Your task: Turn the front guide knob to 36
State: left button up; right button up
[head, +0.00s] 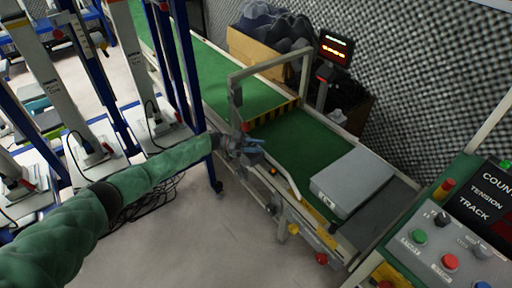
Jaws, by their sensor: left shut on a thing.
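My left arm in its green sleeve reaches in from the left. My left gripper (256,146) is at the near side rail of the green conveyor belt (300,142), beside the foot of the metal arch. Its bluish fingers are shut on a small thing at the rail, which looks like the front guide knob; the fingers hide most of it. No scale or number by the knob can be read from here. A pale curved guide rail (286,180) runs along the belt's near edge just right of the gripper. My right gripper is not in view.
A grey box-shaped cover (352,182) sits over the belt's right end. A control panel (465,235) with coloured buttons stands at the lower right. A small display (336,50) glows behind the belt. Blue-framed racks (180,60) crowd the left; open floor lies in front.

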pick_arm(q)
jog(key=o, duration=1)
jog(key=shift+w+a, duration=0.25)
jog(key=shift+a, duration=1)
jog(key=shift+w+a, duration=0.2)
jog(key=shift+a, duration=1.1)
jog(key=shift+w+a, duration=0.25)
jog(key=shift+a, duration=1)
jog(key=shift+s+f, duration=0.1)
jog(key=shift+f, duration=0.05)
